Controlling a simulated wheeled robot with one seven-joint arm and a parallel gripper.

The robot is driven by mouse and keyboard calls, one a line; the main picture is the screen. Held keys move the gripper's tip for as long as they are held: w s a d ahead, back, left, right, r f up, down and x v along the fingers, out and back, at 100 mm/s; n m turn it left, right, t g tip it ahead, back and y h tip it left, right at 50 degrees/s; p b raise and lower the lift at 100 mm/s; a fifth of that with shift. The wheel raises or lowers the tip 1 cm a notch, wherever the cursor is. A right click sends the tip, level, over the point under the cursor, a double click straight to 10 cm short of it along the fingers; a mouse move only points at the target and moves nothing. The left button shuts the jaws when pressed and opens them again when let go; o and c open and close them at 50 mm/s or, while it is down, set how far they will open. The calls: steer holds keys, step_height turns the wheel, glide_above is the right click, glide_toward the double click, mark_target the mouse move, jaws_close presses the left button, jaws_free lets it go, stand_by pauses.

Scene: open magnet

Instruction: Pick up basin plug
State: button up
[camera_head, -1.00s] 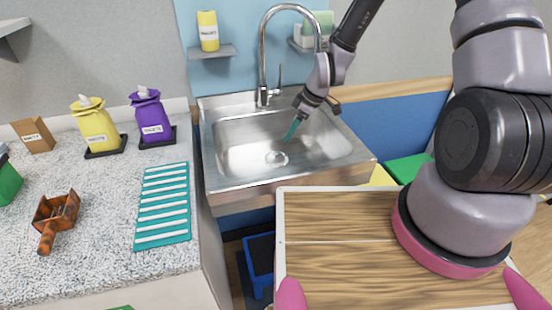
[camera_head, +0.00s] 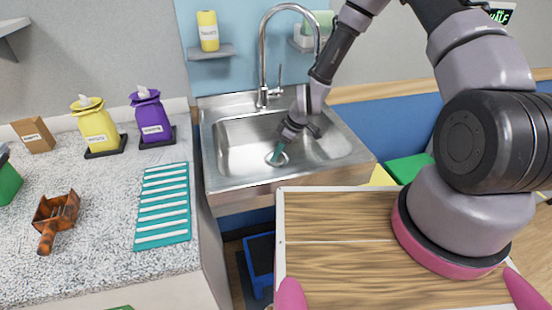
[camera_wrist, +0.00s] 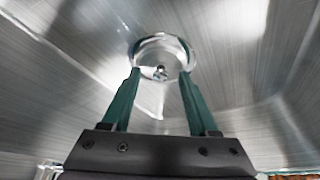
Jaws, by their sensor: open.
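The basin plug (camera_wrist: 160,72) is a round shiny metal disc with a small knob, at the bottom of the steel sink (camera_head: 228,188). In the head view the plug (camera_head: 270,160) is partly hidden behind my gripper's tips. My gripper (camera_head: 279,156) points down into the sink, right at the plug. In the wrist view my gripper (camera_wrist: 158,75) is open, its two green fingers apart, with the plug between and just beyond their tips. I cannot tell whether the fingers touch the plug.
A tall curved faucet (camera_head: 262,60) stands behind the basin. The counter (camera_head: 100,200) to the left holds a teal striped mat (camera_head: 163,208), yellow (camera_head: 97,128) and purple (camera_head: 151,118) packs and a brown wooden object (camera_head: 56,215). The sink walls surround my gripper.

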jaws_close()
steer(key=shift+r, duration=0.15)
